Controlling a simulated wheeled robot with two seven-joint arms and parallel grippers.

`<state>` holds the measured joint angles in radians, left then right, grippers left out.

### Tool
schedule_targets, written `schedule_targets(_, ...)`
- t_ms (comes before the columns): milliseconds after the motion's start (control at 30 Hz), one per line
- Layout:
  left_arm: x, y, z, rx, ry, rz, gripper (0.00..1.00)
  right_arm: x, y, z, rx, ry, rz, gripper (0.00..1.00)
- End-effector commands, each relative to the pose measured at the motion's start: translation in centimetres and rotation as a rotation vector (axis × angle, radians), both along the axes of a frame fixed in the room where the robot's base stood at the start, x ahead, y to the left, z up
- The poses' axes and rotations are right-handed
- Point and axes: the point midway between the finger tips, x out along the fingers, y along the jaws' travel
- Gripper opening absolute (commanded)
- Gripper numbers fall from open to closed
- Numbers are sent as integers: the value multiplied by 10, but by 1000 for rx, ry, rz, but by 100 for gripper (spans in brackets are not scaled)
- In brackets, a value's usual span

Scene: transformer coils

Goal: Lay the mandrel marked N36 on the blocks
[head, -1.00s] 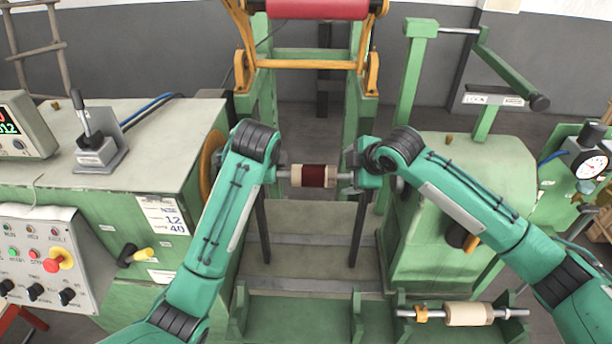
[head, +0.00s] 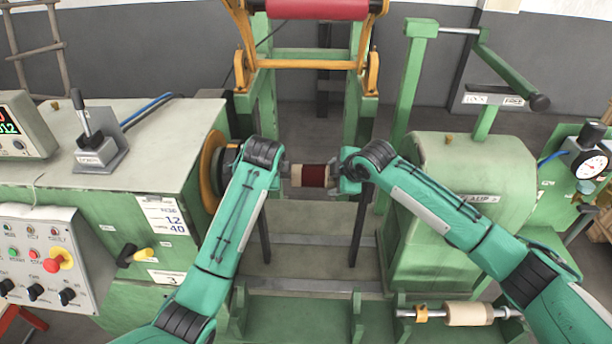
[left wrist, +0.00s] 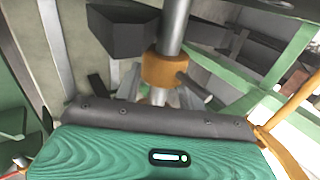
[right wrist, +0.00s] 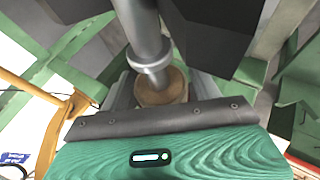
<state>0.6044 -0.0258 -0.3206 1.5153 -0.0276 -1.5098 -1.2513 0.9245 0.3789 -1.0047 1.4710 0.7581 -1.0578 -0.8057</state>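A mandrel with a dark red and cream coil (head: 312,176) hangs level in the air between my two grippers. My left gripper (head: 284,171) is on its left shaft end and my right gripper (head: 338,174) on its right end. Both look shut on the shaft. The shaft shows in the left wrist view with an orange collar (left wrist: 163,69) and in the right wrist view with a metal collar (right wrist: 149,61). I can read no mark on the mandrel. Green upright blocks (head: 357,312) stand at the front, with the left pair empty.
A second mandrel with a cream coil (head: 466,314) lies on the blocks at the front right. The headstock's orange-rimmed faceplate (head: 212,168) is left of the held mandrel, the green tailstock (head: 470,165) right. A control panel (head: 45,260) stands at left.

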Motion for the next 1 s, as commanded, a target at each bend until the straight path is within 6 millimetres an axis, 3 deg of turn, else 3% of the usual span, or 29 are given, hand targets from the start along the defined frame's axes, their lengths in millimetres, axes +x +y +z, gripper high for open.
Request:
schedule_targets(33, 0, 0, 0, 0, 0, 0, 18, 0, 0, 0, 0, 0, 0, 53)
schedule_targets(133, 0, 0, 0, 0, 0, 0, 0, 0, 0, 0, 0, 0, 0, 34)
schedule_targets(267, 0, 0, 0, 0, 0, 0, 0, 0, 0, 0, 0, 0, 0, 8)
schedule_targets(667, 0, 0, 5, -1, -2, -1, 0, 0, 0, 5, 1, -2, 0, 8)
schedule_targets(1000, 0, 0, 29, -1, -2, -1, 0, 0, 0, 29, 1, -2, 0, 8)
